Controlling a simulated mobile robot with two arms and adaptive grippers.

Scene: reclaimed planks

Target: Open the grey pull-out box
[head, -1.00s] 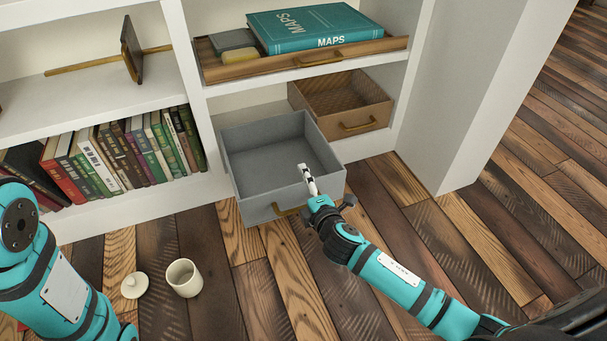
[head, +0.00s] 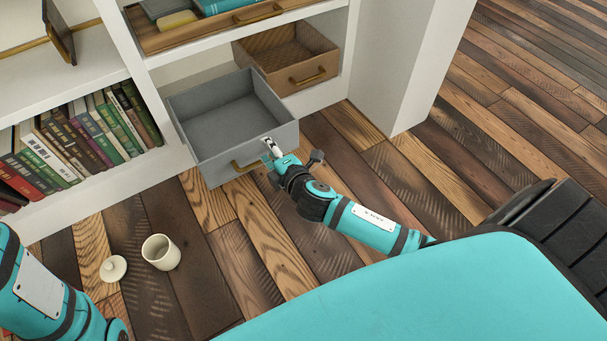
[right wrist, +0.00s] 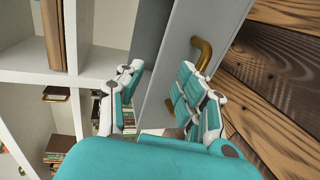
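The grey pull-out box (head: 190,140) stands well out of the lowest shelf, empty, its inside showing. Its brass handle (head: 245,165) is on the front wall; it also shows in the right wrist view (right wrist: 203,52). My right gripper (head: 270,150) is at the top of that front wall, right of the handle's middle. In the right wrist view my right gripper (right wrist: 156,92) has its fingers apart, with grey box wall visible between them; firm contact cannot be seen. My left arm (head: 45,290) shows at the lower left, its gripper out of view.
A brown box (head: 300,75) stands partly out to the right of the grey one. A wooden tray (head: 150,42) with books is above. A cream cup (head: 160,252) and its lid (head: 113,268) are on the plank floor. Floor in front is otherwise clear.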

